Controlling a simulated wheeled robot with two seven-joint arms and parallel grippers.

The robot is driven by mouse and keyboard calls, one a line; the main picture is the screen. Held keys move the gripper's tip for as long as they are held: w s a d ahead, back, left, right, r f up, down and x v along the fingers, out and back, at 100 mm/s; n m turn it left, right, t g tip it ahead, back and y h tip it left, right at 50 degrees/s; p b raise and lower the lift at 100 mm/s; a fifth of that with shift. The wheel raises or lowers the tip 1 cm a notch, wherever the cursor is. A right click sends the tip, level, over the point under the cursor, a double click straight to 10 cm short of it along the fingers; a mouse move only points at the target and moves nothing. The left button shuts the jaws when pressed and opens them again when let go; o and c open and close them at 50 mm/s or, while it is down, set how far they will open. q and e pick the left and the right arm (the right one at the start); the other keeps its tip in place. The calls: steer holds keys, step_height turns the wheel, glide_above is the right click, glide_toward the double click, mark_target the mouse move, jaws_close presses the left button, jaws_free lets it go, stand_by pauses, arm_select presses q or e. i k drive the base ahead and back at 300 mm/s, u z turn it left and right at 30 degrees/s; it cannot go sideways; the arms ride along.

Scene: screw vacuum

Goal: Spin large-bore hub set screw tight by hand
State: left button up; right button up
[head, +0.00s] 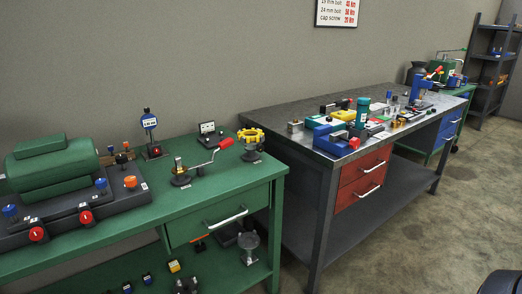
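Neither of my grippers is in the head view. I cannot make out a set screw at this distance. A yellow toothed ring-shaped part (250,136) stands on a dark base on the green bench; I cannot tell whether it is the large-bore hub. A crank with a red handle (223,144) and a small brass-coloured piece (179,165) stand to its left. A green motor-like machine (52,163) with a short shaft on its right side sits at the left of the same bench.
The green bench (215,197) has a drawer and a lower shelf with small parts. A dial gauge (149,122) stands near the wall. A dark metal bench (275,116) with red drawers carries a blue vise (326,134) and many tools. Open concrete floor (430,225) lies to the right.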

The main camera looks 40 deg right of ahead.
mark_target(260, 148)
steer(key=k, duration=0.3)
steer(key=z, duration=0.85)
steer(key=i, duration=1.4)
steer(key=u, duration=0.7)
